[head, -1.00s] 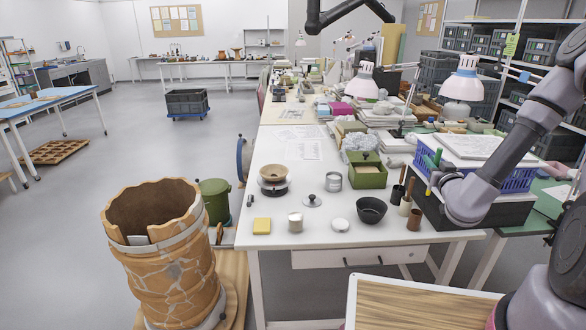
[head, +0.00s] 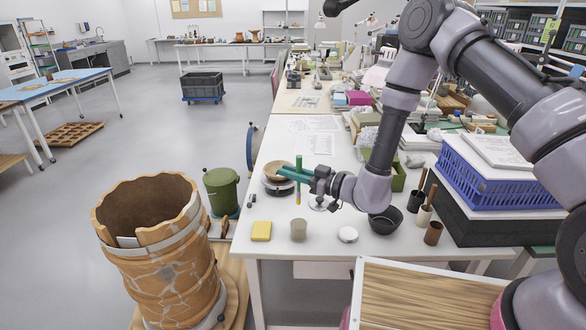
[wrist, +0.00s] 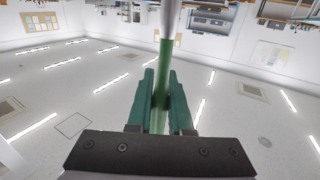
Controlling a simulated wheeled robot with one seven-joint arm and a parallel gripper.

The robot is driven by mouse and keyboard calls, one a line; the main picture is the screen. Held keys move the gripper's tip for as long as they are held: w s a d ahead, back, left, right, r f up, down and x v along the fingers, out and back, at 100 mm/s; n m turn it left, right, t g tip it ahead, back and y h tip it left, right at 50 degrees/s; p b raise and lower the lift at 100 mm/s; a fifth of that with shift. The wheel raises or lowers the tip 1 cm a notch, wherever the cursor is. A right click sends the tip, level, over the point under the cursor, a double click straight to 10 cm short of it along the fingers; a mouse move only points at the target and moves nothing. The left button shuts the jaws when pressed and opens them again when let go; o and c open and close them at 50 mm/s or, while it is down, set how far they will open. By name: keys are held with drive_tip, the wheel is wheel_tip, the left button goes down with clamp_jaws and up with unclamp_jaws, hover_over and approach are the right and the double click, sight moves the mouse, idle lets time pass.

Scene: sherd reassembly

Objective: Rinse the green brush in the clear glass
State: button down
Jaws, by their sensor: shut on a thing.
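The green brush (head: 298,166) stands upright in my gripper (head: 289,174), its yellowish lower end pointing down. My gripper's teal fingers are shut on it, and the brush also shows between the fingers in the wrist view (wrist: 162,85). The clear glass (head: 298,230) stands on the white table near its front edge. The brush hangs above the glass in the head view, with a visible gap between its lower end and the rim. What the glass holds cannot be made out.
A dark bowl (head: 385,221) and brown cup (head: 433,233) stand further right. A tan bowl (head: 277,168) is behind the brush. A large cracked jar (head: 160,265) stands left of the table.

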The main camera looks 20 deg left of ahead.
hover_over(299, 227)
drive_tip(key=w+a, duration=0.4)
wheel_tip(299, 227, down, 12)
drive_tip(key=shift+s+r, duration=0.15)
drive_tip(key=shift+s, duration=0.1)
idle(0.3)
drive_tip(key=shift+d, duration=0.1)
idle(0.3)
idle(1.6)
